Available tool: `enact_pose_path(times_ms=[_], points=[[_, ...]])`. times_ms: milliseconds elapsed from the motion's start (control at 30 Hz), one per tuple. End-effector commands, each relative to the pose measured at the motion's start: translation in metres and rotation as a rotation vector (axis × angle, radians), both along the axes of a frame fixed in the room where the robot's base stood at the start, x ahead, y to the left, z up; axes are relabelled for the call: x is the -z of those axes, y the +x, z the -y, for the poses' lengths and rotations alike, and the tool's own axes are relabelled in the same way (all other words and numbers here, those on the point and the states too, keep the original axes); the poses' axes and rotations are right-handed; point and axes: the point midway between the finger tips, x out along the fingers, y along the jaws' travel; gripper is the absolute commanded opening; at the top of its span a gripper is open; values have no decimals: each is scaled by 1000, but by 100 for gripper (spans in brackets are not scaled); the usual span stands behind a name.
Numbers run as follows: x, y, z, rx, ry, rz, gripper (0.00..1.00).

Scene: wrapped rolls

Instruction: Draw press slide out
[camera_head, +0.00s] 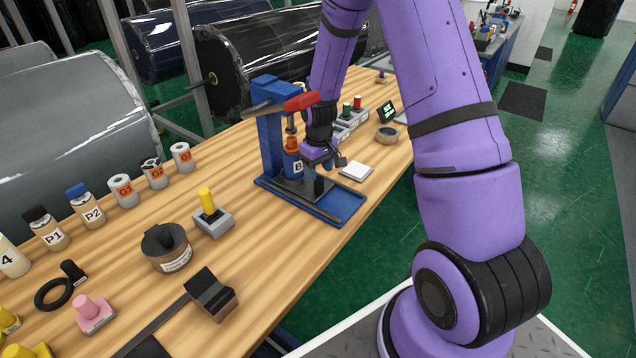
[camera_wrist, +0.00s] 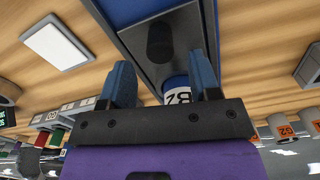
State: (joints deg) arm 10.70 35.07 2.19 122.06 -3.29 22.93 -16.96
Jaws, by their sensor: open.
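A blue press (camera_head: 268,135) with a red lever handle (camera_head: 300,102) stands on the bench. Its flat grey slide (camera_head: 291,188) lies in the blue base, and it also shows in the wrist view (camera_wrist: 185,30). A dark upright knob (camera_wrist: 160,42) is on the slide. A bottle labelled B2 (camera_wrist: 176,92) stands at the slide's inner end, under the press. My gripper (camera_head: 318,182) is low over the front of the base. In the wrist view my gripper (camera_wrist: 164,72) is open and empty, with the knob ahead between the lines of its fingers. Contact cannot be told.
A white pad (camera_head: 356,171) lies right of the press. A tape roll (camera_head: 387,136) and a small display (camera_head: 386,112) are farther back. A yellow-handled stamp (camera_head: 208,208) and a round dark-topped container (camera_head: 166,248) stand left. Bare bench lies in front of the base.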

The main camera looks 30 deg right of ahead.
Motion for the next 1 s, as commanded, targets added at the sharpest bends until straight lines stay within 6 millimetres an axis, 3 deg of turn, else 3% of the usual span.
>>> enact_pose_path(times_ms=[100, 300, 767, 1000], points=[[21, 0, 0, -1, 0, -3, 57], [45, 0, 0, 0, 1, -2, 57], [54, 0, 0, 0, 0, 0, 57], [54, 0, 0, 1, 0, 0, 2]])
